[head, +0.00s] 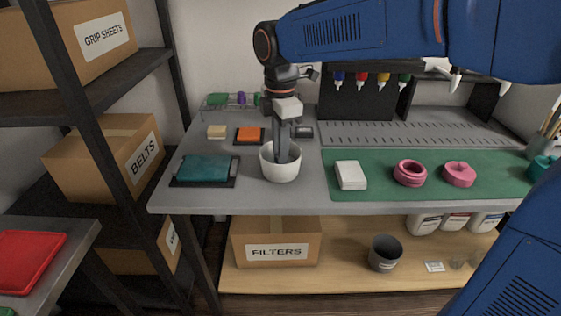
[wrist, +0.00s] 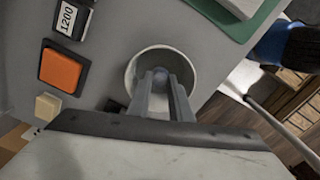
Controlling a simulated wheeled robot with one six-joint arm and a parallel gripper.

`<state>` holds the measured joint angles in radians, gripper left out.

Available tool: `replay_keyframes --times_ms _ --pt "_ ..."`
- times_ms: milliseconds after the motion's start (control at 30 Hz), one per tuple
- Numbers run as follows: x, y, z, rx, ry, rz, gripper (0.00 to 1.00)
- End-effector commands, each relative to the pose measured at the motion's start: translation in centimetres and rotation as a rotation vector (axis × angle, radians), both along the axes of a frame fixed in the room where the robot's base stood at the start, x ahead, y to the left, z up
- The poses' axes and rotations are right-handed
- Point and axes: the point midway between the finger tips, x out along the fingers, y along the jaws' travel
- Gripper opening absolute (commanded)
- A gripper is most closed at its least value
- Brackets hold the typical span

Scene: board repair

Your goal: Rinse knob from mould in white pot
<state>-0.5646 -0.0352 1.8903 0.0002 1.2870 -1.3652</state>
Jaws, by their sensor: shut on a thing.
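The white pot (head: 281,172) stands on the grey bench, left of the green mat. My gripper (head: 284,152) points down into it. In the wrist view my fingers (wrist: 161,88) reach inside the pot's rim (wrist: 192,72). They are shut on a small bluish, rounded piece, apparently the knob (wrist: 160,70), mostly hidden between the fingertips. I cannot tell whether it touches the pot's bottom or any liquid. Two pink round moulds, one ring-like (head: 410,173) and one fuller (head: 459,174), lie on the mat.
A white block (head: 350,175) lies on the green mat (head: 385,190). A teal pad (head: 205,168), an orange block (head: 249,135) and a beige block (head: 216,131) lie left of the pot. Bottles hang at the back rack. A dark bin (head: 385,253) stands on the lower shelf.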

Motion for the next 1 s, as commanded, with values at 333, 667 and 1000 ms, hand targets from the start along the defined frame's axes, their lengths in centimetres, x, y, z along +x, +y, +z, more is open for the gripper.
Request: replay_keyframes --times_ms 333,667,1000 --pt "0.0 0.0 0.0 0.0 0.0 0.0 0.0" --pt "0.0 0.0 0.4 0.0 0.0 0.0 0.0" --pt "0.0 0.0 2.6 0.0 -0.001 0.0 0.0"
